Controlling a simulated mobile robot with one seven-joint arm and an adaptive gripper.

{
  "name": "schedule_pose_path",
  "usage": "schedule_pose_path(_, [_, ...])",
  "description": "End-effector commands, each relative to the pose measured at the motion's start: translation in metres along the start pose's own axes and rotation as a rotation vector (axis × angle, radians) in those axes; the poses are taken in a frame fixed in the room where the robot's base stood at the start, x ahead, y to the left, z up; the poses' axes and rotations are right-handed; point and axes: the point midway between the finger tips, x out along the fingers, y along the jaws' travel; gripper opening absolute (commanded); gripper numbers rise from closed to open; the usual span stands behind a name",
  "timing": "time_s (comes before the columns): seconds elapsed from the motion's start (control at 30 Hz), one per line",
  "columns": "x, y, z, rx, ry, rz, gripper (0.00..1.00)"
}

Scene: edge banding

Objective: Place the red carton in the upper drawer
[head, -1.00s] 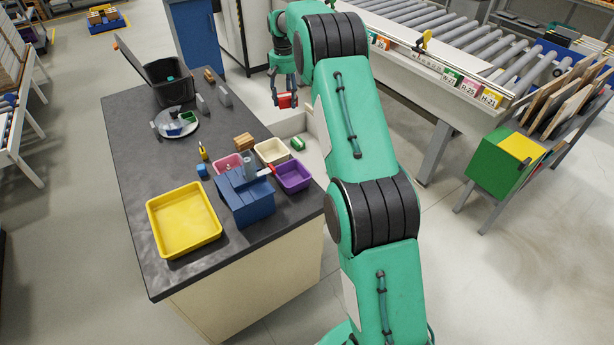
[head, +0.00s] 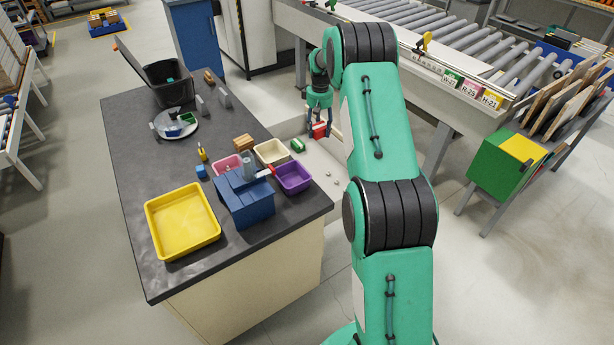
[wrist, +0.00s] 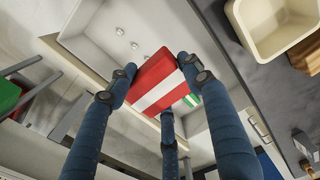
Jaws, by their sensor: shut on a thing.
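My gripper (head: 319,118) is shut on the red carton (head: 319,130), a small red box with a white stripe. In the wrist view the carton (wrist: 159,82) sits between the dark blue fingers. In the head view it hangs over the open upper drawer (head: 322,165), which extends from the right side of the bench. In the wrist view the pale drawer (wrist: 105,20) lies below the carton. A green and white carton (head: 297,146) is inside the drawer, with several small round pieces. I cannot tell the carton's exact height above the drawer floor.
The dark bench top (head: 140,205) holds a yellow tray (head: 183,221), a blue box (head: 245,200), a purple bin (head: 293,177), a cream bin (head: 271,152) and a black bin (head: 168,83). A roller conveyor (head: 500,60) stands at the right.

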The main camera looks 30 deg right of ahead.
Motion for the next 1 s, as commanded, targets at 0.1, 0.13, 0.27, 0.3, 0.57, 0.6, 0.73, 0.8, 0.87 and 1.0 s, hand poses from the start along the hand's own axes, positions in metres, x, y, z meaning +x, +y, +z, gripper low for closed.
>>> schedule_pose_path(0.1, [0.052,-0.001,0.002,0.001,-0.005,-0.003,0.23])
schedule_pose_path(0.13, [0.065,0.000,0.001,0.001,-0.004,-0.002,0.23])
schedule_pose_path(0.27, [0.118,0.000,0.001,0.001,-0.004,-0.002,0.23])
schedule_pose_path(0.3, [0.133,0.000,0.001,0.001,-0.003,-0.002,0.23])
schedule_pose_path(0.57, [0.217,0.000,0.001,0.001,-0.003,-0.001,0.23])
schedule_pose_path(0.6, [0.226,0.000,0.000,0.001,-0.001,-0.001,0.23])
schedule_pose_path(0.73, [0.250,0.000,0.000,0.001,0.000,0.000,0.23])
schedule_pose_path(0.8, [0.259,0.000,-0.001,0.001,0.000,0.000,0.23])
schedule_pose_path(0.87, [0.263,0.001,-0.001,0.001,0.001,0.001,0.23])
schedule_pose_path(1.0, [0.268,0.001,-0.001,0.001,0.001,0.001,0.23])
